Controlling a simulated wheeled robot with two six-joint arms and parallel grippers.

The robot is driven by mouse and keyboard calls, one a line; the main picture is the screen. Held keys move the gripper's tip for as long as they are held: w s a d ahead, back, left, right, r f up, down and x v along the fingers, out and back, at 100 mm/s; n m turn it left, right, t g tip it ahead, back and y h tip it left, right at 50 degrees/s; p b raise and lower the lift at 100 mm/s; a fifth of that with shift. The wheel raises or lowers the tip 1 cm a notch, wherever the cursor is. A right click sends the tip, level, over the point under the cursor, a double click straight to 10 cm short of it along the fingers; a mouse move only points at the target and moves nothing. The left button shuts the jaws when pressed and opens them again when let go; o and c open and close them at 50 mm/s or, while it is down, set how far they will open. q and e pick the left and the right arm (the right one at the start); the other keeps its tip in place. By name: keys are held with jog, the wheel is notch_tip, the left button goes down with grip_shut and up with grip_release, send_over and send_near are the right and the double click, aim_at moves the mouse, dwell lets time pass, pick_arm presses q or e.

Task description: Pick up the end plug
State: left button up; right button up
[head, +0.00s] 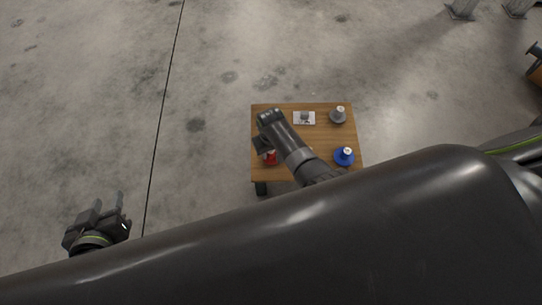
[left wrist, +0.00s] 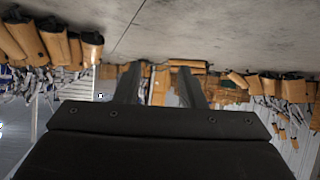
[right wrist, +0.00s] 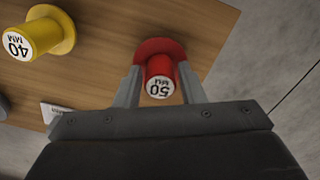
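A red end plug (right wrist: 160,70) marked "50 MM" stands on its wide flange on the wooden table. In the head view the red plug (head: 271,158) is partly covered by my right arm. My right gripper (right wrist: 159,78) is just above the table, its fingers on either side of the red plug's stem, with small gaps visible. It looks open, not closed on the plug. My left gripper (head: 108,202) is open and empty, away to the left over bare floor. Its parted fingers also show in the left wrist view (left wrist: 160,85).
A yellow plug (right wrist: 45,33) marked "40 MM" stands near the red one. A blue plug (head: 344,156), a grey plug (head: 338,116) and a white card (head: 304,118) with a grey item are on the table (head: 276,108). My arm covers much of the head view.

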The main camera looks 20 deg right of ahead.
jog(key=c, duration=0.7)
jog(key=shift+o, duration=0.2)
